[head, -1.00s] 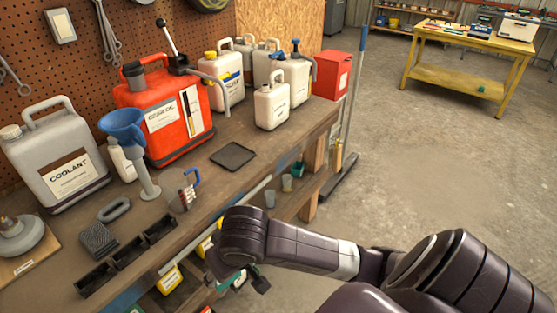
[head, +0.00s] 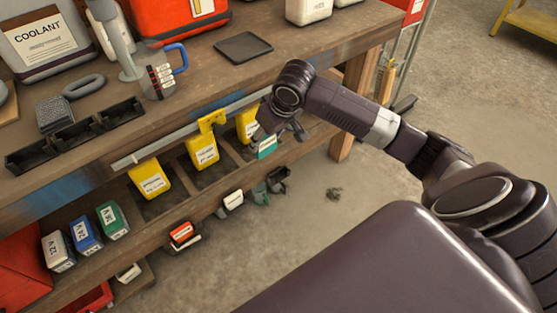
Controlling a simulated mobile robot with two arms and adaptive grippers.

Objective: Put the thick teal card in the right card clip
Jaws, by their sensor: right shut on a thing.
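My right gripper (head: 277,135) hangs in front of the bench's front edge, pointing down and away. It is shut on the teal card (head: 267,147), which shows just below the fingers with a pale strip on it. My wrist hides part of the grip and the rail end behind it. I cannot make out for certain which part is the right card clip. The card appears apart from the rail. My left gripper is out of view.
Yellow labelled containers (head: 150,179) stand on the shelf below. Blue, green and white packs (head: 86,233) stand to their left. The bench top holds black trays (head: 77,134), a jug (head: 160,76) and a dark mat (head: 243,47).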

